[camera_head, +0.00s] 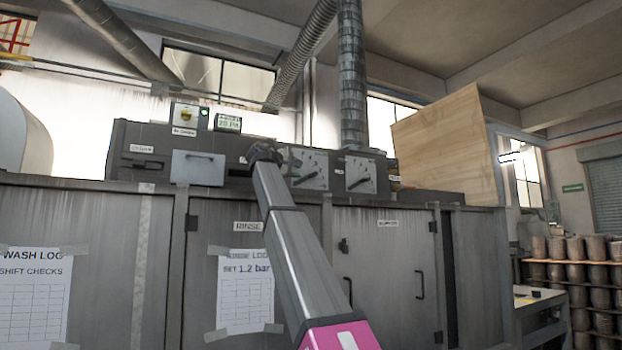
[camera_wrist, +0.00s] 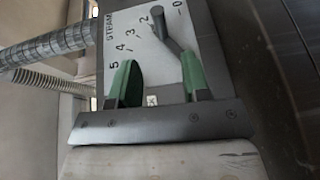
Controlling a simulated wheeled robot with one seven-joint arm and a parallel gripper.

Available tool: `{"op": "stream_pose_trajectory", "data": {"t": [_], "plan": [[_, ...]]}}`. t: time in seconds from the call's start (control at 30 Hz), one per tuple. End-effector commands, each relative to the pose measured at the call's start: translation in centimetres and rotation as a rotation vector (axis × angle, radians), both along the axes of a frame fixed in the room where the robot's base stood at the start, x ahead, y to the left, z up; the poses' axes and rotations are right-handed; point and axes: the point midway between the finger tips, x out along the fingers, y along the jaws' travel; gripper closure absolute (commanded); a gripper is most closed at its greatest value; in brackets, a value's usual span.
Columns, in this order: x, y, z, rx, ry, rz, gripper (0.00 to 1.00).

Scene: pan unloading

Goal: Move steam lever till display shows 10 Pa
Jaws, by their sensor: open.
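The steam scale plate (camera_wrist: 133,55) in the wrist view is pale, with STEAM and numbers from 0 to 5. The grey steam lever (camera_wrist: 171,40) has its round end near the 2; its other end runs behind my right green fingertip. My gripper (camera_wrist: 160,82) is open, its fingertips apart in front of the plate; whether one touches the lever I cannot tell. In the head view my gripper (camera_head: 265,153) is by the left edge of the left dial plate (camera_head: 309,169). The small green display (camera_head: 228,123) on top of the machine seems to read 20 Pa.
A second dial plate (camera_head: 361,175) sits to the right. A box with a yellow button and green lamp (camera_head: 185,116) stands beside the display. A grey flap (camera_head: 198,168) is on the panel's left. Cabinet doors with paper logs (camera_head: 246,290) are below.

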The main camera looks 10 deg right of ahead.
Motion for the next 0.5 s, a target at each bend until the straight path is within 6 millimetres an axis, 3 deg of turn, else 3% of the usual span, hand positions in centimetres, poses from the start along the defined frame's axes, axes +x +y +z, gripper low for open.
{"op": "stream_pose_trajectory", "data": {"t": [0.17,0.5], "plan": [[1.0,-1.2,0.0,-0.001,0.0,-0.003,0.57],[5.0,-5.7,-0.4,0.0,0.0,-0.002,0.57]]}}
